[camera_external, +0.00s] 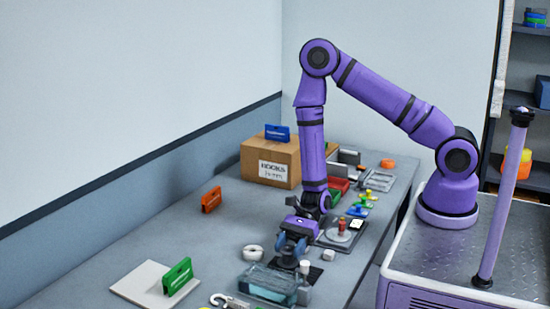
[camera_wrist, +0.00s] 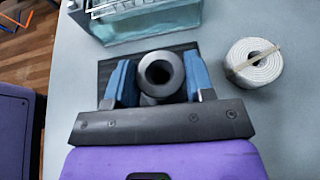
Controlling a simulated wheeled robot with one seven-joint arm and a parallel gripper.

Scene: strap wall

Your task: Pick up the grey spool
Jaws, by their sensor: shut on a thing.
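The grey spool (camera_wrist: 160,91) stands upright between the two blue fingers of my gripper (camera_wrist: 160,80) in the wrist view, its round hole facing the camera. The fingers close on it from left and right. In the external view my gripper (camera_external: 290,248) points down over the near part of the bench, and the dark spool (camera_external: 287,262) shows just under the fingers. Below it in the wrist view is a dark square mat (camera_wrist: 106,72). I cannot tell whether the spool touches the mat.
A clear glass container (camera_external: 266,286) stands close in front of the spool. A white roll (camera_external: 252,254) lies left of my gripper. A green upright piece on a white board (camera_external: 135,283), an orange piece (camera_external: 211,199) and a cardboard box (camera_external: 270,158) are farther off. The bench's left middle is clear.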

